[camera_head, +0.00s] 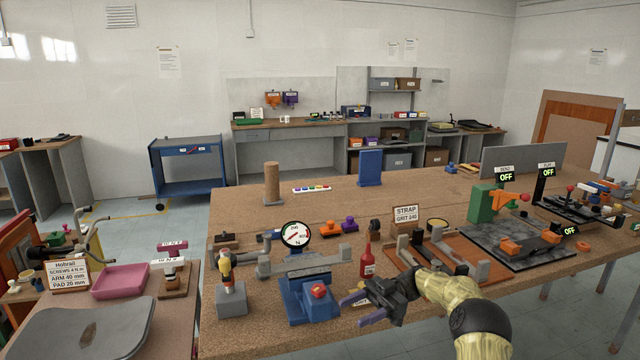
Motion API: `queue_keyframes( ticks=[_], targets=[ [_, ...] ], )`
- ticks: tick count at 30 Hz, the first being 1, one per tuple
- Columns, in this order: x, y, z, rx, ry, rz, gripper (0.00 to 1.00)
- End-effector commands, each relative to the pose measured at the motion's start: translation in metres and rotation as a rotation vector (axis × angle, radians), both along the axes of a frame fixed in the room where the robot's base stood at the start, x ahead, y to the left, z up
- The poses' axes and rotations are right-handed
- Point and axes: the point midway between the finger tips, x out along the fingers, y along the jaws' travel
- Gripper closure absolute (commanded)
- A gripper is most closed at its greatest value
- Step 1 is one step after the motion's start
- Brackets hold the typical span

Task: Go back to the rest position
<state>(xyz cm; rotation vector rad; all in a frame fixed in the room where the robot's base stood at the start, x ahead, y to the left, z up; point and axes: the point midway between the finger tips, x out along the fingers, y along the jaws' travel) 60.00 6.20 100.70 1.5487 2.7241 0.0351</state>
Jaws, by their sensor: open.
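My gripper (362,306) is at the bottom middle of the head view, above the front edge of the brown workbench (330,341). Its purple-tipped fingers point left and are apart, with nothing visible between them. My arm reaches in from the lower right. A red bottle (368,261) stands upright just behind the gripper.
A round gauge (296,234) and a screwdriver in a grey block (231,300) stand left of the gripper. A pink tray (120,281) lies on the left table. The bench's back middle is mostly clear.

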Motion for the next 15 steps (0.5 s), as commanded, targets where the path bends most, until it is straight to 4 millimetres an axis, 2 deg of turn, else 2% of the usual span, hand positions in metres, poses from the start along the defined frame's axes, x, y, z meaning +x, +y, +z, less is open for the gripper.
queue_keyframes(
  ticks=[8,15],
  targets=[
    [0.014,0.031,0.029,0.042,-0.045,-0.126,0.45],
    [0.034,0.066,0.064,0.077,-0.093,-0.318,0.45]
  ],
)
